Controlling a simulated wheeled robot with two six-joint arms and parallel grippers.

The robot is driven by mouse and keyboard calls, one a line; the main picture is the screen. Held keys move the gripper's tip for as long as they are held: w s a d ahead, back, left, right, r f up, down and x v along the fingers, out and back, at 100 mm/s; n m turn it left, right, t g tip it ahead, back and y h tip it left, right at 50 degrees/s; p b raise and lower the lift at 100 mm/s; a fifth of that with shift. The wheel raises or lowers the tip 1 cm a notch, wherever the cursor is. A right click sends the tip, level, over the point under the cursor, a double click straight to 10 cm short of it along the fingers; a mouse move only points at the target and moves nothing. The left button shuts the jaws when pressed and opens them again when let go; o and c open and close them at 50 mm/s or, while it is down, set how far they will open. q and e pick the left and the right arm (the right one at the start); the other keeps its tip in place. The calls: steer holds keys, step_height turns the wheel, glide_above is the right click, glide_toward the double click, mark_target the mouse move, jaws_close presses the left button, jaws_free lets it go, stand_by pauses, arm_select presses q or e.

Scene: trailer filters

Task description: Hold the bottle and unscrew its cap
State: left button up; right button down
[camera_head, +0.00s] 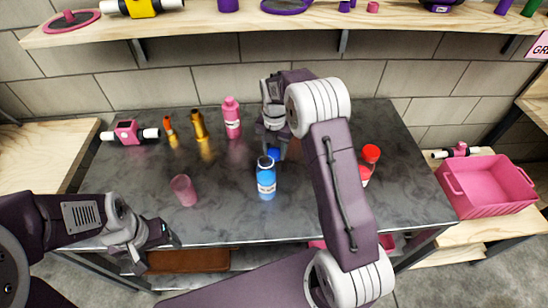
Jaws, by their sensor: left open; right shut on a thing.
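A blue bottle (266,181) with a white label stands upright near the middle of the grey table. My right gripper (275,152) reaches down just behind the bottle's top. It is shut on a small blue piece there; the fingers and bottle top overlap, so I cannot tell whether this piece is the cap or whether it touches the bottle. My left gripper (172,240) is open and empty, low at the table's front edge, to the left of the bottle and apart from it.
A pink cup (183,190) stands left of the bottle. A pink bottle (231,118), orange bottles (199,125) and a pink-and-white device (128,132) stand further back. A red-capped bottle (369,164) is partly behind my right arm. A pink crate (485,187) is at the right.

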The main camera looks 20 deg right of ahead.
mark_target(274, 152)
steer(key=shift+w+f, duration=0.1)
steer(key=shift+w, duration=0.05)
step_height(274, 152, down, 4)
steer(key=shift+r, duration=0.2)
steer(key=shift+f, duration=0.25)
steer(key=shift+f, duration=0.1)
steer(key=c, duration=0.8)
jaws_free()
step_height(274, 152, up, 12)
steer(key=shift+a+r+p, duration=0.1)
steer(key=shift+r+p, duration=0.1)
steer(key=shift+p, duration=0.35)
